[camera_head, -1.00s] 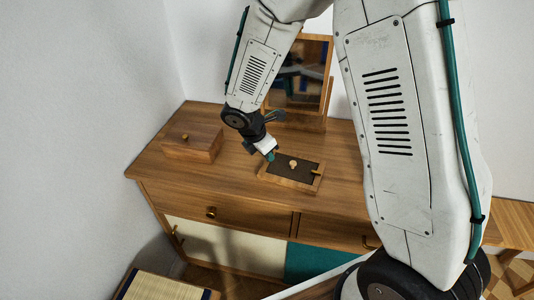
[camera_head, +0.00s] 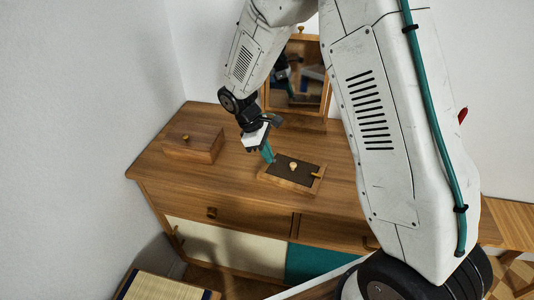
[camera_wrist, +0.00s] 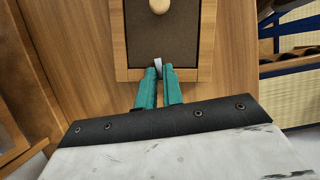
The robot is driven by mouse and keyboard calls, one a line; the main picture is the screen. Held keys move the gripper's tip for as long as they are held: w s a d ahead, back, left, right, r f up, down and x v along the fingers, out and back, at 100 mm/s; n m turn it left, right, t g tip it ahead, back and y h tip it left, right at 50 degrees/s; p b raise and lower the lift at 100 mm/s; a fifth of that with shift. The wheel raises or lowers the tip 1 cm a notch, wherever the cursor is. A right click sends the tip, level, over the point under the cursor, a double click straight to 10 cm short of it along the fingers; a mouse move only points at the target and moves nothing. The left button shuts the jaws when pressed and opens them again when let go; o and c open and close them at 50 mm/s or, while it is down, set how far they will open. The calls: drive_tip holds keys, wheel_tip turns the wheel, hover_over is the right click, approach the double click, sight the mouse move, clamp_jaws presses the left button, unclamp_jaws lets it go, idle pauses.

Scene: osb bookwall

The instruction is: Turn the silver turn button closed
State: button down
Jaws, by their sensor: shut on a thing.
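The silver turn button (camera_wrist: 158,64) shows in the wrist view as a small light sliver at the near edge of a dark panel (camera_wrist: 160,38) set in a wooden frame (camera_wrist: 119,45). It points roughly up the picture, with its visible tip over the panel's edge; its lower part is hidden between the fingers. My gripper (camera_wrist: 159,72) has teal fingers shut on the button, over the frame's near rail. In the head view my gripper (camera_head: 269,157) reaches down to the left end of the framed panel (camera_head: 306,168); the button is too small to make out there.
The panel has a round wooden knob (camera_head: 293,166) and a brass-coloured piece (camera_head: 317,175) at its right end. It lies on a wooden dresser (camera_head: 235,178). A wooden box (camera_head: 193,143) stands to the left and a mirror (camera_head: 297,82) behind. The dresser top between box and panel is clear.

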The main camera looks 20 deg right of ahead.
drive_tip(key=shift+m, duration=0.7)
drive_tip(key=shift+g, duration=0.3)
drive_tip(key=c, duration=1.5)
unclamp_jaws()
drive_tip(key=shift+y, duration=0.3)
drive_tip(key=shift+v, duration=3.9)
